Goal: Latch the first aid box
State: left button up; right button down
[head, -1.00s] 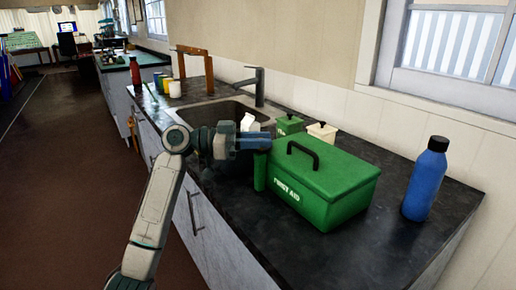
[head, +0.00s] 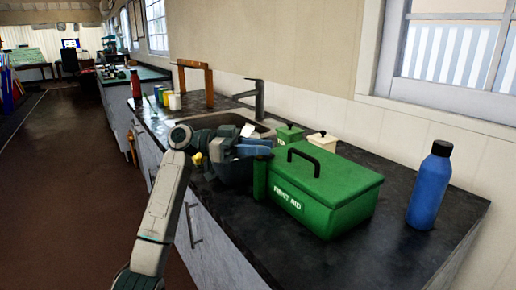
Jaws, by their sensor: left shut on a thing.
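The green first aid box (head: 325,195) stands on the dark counter, its lid down and its black handle (head: 303,160) up on top. White "FIRST AID" lettering is on its front. A narrow green upright piece (head: 260,180), apparently the latch part, stands at the box's left end. My left gripper (head: 256,148) is at the top of this piece, left of the box, and appears shut on it. The fingertips' contact is partly hidden. My right gripper is not in view.
A blue bottle (head: 430,186) stands right of the box. A small green canister (head: 290,133) and a cream canister (head: 322,140) stand behind it. The sink tap (head: 257,98) is behind my gripper. Several cups and a red bottle (head: 136,85) are farther off.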

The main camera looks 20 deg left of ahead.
pick_arm(q)
jog(key=shift+f, duration=0.3)
jog(key=o, duration=0.9)
jog(key=shift+d, duration=0.15)
jog(key=shift+o, duration=0.2)
jog(key=shift+r, duration=0.15)
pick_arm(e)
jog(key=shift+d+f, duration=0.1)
pick_arm(q)
jog(key=s+a+b, duration=0.1)
jog(key=a, duration=0.9)
jog(key=shift+a, duration=0.35)
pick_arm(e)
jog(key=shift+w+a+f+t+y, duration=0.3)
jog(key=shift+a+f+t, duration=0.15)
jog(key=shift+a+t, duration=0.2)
pick_arm(q)
jog(key=shift+s, duration=0.1)
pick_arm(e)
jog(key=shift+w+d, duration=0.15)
